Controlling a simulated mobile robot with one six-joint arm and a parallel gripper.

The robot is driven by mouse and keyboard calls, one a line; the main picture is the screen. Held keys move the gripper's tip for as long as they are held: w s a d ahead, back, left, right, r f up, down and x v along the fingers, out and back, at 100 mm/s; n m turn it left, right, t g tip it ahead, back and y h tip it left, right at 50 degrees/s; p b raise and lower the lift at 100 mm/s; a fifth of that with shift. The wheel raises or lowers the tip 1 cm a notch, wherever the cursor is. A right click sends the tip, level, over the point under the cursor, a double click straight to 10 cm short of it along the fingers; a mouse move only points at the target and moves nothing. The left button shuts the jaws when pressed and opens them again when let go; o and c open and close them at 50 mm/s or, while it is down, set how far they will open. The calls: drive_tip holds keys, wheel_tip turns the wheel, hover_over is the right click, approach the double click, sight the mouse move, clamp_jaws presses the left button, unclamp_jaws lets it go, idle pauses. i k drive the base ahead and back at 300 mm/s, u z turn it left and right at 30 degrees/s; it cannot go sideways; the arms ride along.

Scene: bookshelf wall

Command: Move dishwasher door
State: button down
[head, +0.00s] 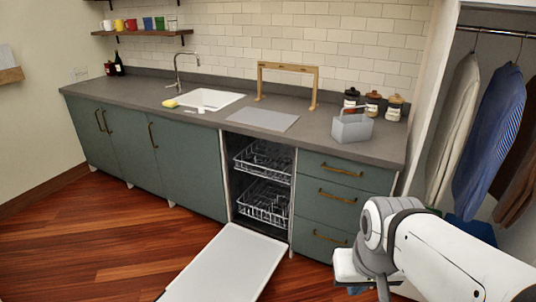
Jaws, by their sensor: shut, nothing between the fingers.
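The dishwasher door (230,268) hangs folded down in front of the dishwasher opening, its white inner face upward. Its near edge reaches the bottom of the head view. Behind it, the dishwasher (264,185) stands open between the green cabinets and the drawers. Its two wire racks, an upper rack (263,161) and a lower rack (264,204), sit inside the cavity. My arm enters from the lower right, and its wrist bends down in front of the drawers, right of the door and apart from it. My gripper's fingers do not show.
A green drawer unit (340,202) with brass handles stands right of the dishwasher; green cabinets (185,165) run left. The grey countertop (358,148) above holds a grey caddy (352,128) and several jars. Wooden floor (125,240) left of the door is clear. Clothes hang far right.

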sight(237, 264)
drive_tip(key=u, duration=0.1)
drive_tip(key=i, duration=1)
drive_tip(key=u, duration=0.05)
